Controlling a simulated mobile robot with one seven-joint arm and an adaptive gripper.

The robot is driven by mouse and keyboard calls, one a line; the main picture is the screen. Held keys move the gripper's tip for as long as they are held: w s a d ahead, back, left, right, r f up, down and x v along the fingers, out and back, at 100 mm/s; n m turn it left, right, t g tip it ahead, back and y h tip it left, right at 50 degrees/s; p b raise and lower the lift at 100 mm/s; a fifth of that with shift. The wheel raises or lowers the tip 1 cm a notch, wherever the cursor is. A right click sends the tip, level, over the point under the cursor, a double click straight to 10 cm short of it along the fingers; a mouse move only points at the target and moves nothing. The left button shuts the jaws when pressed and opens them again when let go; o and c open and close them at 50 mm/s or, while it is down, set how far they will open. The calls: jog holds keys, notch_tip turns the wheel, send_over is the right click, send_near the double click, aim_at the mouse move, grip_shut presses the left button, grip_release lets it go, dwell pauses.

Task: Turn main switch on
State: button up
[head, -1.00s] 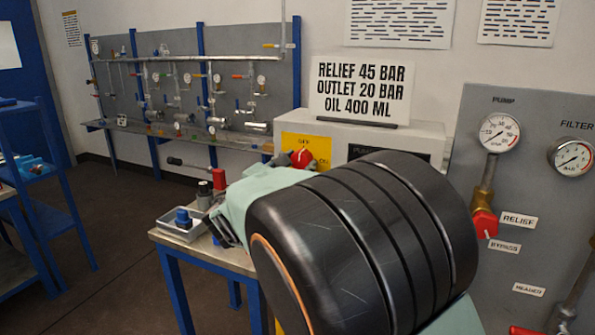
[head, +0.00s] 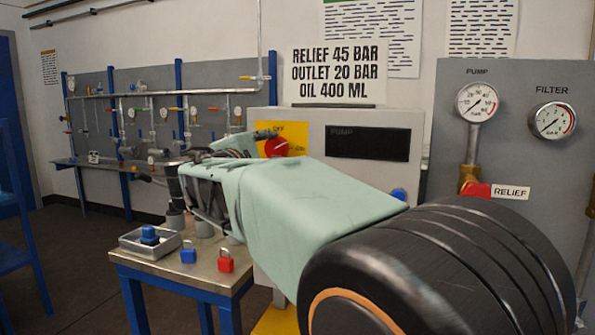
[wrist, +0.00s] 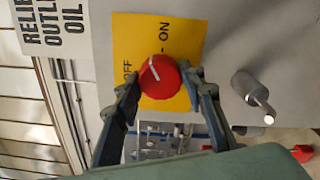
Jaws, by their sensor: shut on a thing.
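The main switch is a round red knob (wrist: 158,77) with a white mark, on a yellow plate (wrist: 188,28) lettered OFF and ON. In the wrist view the mark is on the left part of the knob's face, toward the OFF side. My gripper (wrist: 162,80) has one finger on each side of the knob and is shut on it. In the head view the knob (head: 276,148) and yellow plate (head: 294,132) are on the grey cabinet. My arm hides part of the cabinet, and the gripper's far finger is hard to make out.
A dark PUMP display (head: 368,143) and a blue button (head: 398,194) are right of the plate. Below stands a small table (head: 190,277) with a metal tray (head: 150,243), a blue padlock (head: 188,253) and a red padlock (head: 225,262). Gauges (head: 477,101) are on the right panel.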

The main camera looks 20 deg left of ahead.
jog(key=m+b, duration=0.2)
jog(key=b, duration=0.1)
jog(key=m+b, duration=0.1)
jog(key=m, duration=0.1)
jog(key=shift+f, duration=0.25)
jog(key=shift+r+m+b, duration=0.1)
jog(key=shift+m+b, duration=0.9)
jog(key=shift+b, duration=0.05)
jog(key=shift+r, duration=0.1)
jog(key=o, duration=1.1)
jog(key=shift+o, duration=0.2)
jog(key=shift+s, duration=0.1)
jog(key=s+a, duration=0.1)
jog(key=s, duration=1)
jog(key=shift+s, duration=0.4)
